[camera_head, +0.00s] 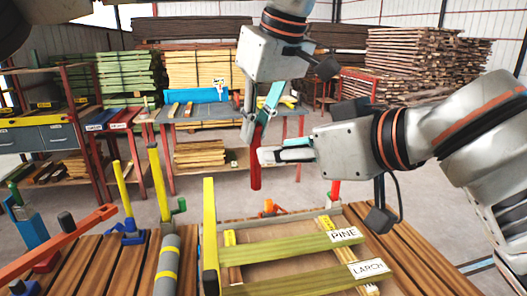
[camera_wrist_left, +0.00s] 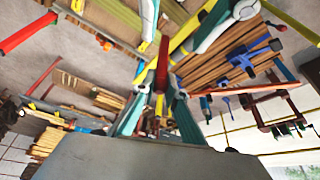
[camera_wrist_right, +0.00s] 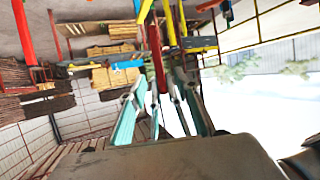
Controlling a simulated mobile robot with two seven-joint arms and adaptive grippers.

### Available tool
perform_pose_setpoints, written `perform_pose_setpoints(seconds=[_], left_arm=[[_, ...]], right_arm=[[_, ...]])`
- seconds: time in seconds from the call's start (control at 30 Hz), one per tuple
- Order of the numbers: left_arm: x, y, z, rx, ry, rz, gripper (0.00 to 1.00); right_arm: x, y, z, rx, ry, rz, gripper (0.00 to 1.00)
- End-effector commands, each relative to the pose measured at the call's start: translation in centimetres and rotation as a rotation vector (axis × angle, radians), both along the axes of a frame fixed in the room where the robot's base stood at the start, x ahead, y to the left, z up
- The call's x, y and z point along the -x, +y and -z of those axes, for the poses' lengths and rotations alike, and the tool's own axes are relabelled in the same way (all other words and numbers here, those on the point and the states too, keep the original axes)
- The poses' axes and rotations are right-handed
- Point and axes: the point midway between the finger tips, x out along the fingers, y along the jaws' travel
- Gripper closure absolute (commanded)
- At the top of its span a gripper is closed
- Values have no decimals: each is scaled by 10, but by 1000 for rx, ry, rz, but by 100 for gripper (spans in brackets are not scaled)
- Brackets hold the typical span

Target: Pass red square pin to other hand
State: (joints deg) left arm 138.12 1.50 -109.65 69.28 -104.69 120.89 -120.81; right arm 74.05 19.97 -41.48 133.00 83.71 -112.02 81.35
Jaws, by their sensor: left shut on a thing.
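The red square pin (camera_head: 256,160) hangs upright in mid-air above the workbench. My left gripper (camera_head: 256,118), coming down from above, is shut on the pin's upper part. In the left wrist view the pin (camera_wrist_left: 163,62) shows between the closed fingertips. My right gripper (camera_head: 267,154) reaches in from the right, with its fingertips close beside the pin's lower half. In the right wrist view its fingers are spread and the pin (camera_wrist_right: 157,60) appears between them in line of sight. I cannot tell whether they touch it.
Below is a wooden bench with a tray of boards, labelled PINE (camera_head: 344,235) and LARCH (camera_head: 370,268). A yellow upright bar (camera_head: 209,235) stands at the tray's left side. Yellow and blue clamps (camera_head: 125,205) stand farther left. Stacked timber and a table (camera_head: 230,112) are behind.

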Motion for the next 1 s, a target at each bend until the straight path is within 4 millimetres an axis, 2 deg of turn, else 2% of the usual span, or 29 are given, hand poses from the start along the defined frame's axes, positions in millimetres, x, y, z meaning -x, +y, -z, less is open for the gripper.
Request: perform_pose_setpoints(seconds=[0.2,0.5,0.97,1.0], left_arm=[[0,0,0,0,0,0,100],[0,0,0,1,-1,0,100],[0,0,0,1,-1,0,100],[0,0,0,1,-1,0,100]], right_arm=[[-27,26,16,-4,8,-2,68],[-57,51,32,-3,4,0,68],[-64,57,35,-2,0,1,68],[-64,57,35,-2,0,1,76]])
